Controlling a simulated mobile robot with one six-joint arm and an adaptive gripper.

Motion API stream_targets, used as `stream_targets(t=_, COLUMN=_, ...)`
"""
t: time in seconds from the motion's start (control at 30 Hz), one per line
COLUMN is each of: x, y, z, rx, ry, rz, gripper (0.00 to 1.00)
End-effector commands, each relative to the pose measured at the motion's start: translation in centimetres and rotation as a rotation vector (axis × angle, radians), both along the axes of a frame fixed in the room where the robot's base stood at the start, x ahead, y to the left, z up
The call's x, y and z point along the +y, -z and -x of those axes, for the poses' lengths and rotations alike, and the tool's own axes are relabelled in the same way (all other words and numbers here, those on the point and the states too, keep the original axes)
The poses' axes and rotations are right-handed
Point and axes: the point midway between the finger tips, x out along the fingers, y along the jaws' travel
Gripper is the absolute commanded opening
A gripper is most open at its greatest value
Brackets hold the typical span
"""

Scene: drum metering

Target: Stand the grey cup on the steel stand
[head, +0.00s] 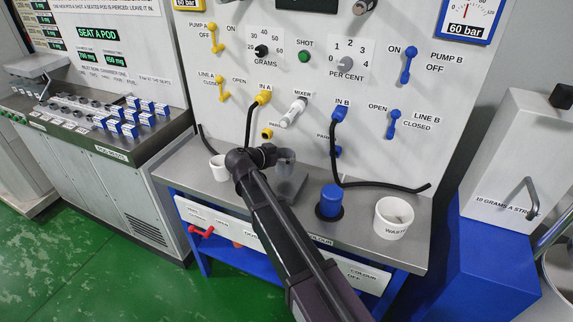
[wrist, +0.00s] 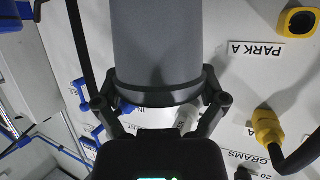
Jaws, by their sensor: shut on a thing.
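The grey cup (head: 286,160) is in my gripper (head: 271,154), in front of the panel and under the mixer nozzle in the head view. In the wrist view the grey cup (wrist: 157,45) fills the top middle, and both fingers of my gripper (wrist: 158,98) close around it near one end. The steel stand (head: 291,188) seems to be the grey block just below the cup, partly hidden by my arm. I cannot tell whether the cup touches it.
A white cup (head: 219,168) stands left of my gripper. A blue cylinder (head: 331,199) on a dark base and a white waste tub (head: 393,219) stand to the right. Black hoses (head: 376,184) hang from the panel, one lying along the counter (head: 180,176). The mixer nozzle (head: 293,112) juts out above.

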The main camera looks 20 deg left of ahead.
Motion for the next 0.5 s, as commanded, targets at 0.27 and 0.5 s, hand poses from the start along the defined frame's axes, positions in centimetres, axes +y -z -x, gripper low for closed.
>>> stream_targets(t=0.27, x=0.0, y=1.5, z=0.0, rx=0.000, ry=0.000, rz=0.000, gripper=0.43)
stream_targets(t=0.5, x=0.1, y=3.2, z=0.0, rx=0.000, ry=-0.001, rz=0.000, gripper=0.43)
